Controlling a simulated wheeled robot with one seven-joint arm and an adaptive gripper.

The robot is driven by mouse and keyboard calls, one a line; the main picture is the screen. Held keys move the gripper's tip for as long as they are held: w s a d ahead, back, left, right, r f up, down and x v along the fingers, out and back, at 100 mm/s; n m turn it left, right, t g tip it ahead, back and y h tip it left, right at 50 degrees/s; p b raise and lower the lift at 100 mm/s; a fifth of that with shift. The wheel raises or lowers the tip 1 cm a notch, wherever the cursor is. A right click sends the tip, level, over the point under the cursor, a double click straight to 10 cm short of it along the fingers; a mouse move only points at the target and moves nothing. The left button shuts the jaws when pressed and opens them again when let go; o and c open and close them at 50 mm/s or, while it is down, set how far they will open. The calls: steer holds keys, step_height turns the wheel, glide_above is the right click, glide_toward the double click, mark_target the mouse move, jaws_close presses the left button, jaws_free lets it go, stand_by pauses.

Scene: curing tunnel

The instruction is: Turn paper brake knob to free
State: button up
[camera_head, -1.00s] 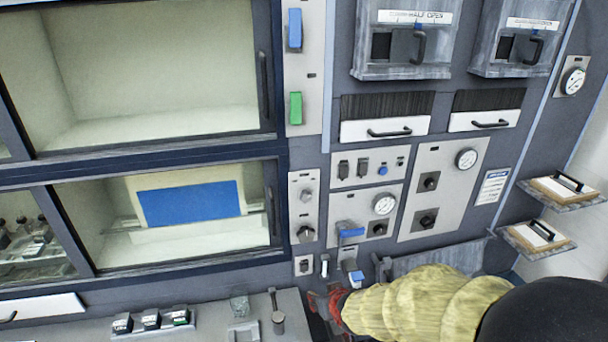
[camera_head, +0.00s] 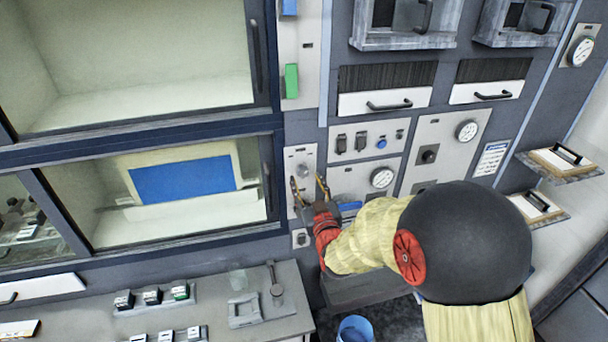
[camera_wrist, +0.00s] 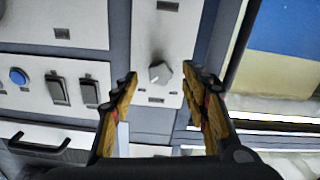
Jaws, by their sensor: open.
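My gripper (camera_head: 308,181) is open and empty, in front of the narrow pale panel (camera_head: 289,158) right of the lower window. Its fingers also show in the wrist view (camera_wrist: 161,76), where the picture is upside down. A small grey knob (camera_wrist: 160,73) with a pointer shape appears between the fingertips there, apparently untouched. In the head view this seems to be the panel's upper knob (camera_head: 302,171), just above the fingertips. The panel's lower knob is mostly hidden behind my gripper. The labels are too small to read, so I cannot tell which knob is the paper brake.
Beside the panel are two dark switches (camera_head: 351,142) and a blue button (camera_head: 381,143). A dial gauge (camera_head: 382,177) is below them. A window handle (camera_head: 267,187) stands close left of the panel. A grey worktop (camera_head: 220,325) with small blocks is below; a blue bucket (camera_head: 356,329) stands low down.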

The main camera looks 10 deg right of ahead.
mark_target(304, 175)
steer(key=shift+w+p, duration=0.3)
steer(key=shift+w, duration=1.65)
steer(key=c, duration=0.3)
steer(key=c, duration=0.8)
steer(key=shift+c, duration=0.5)
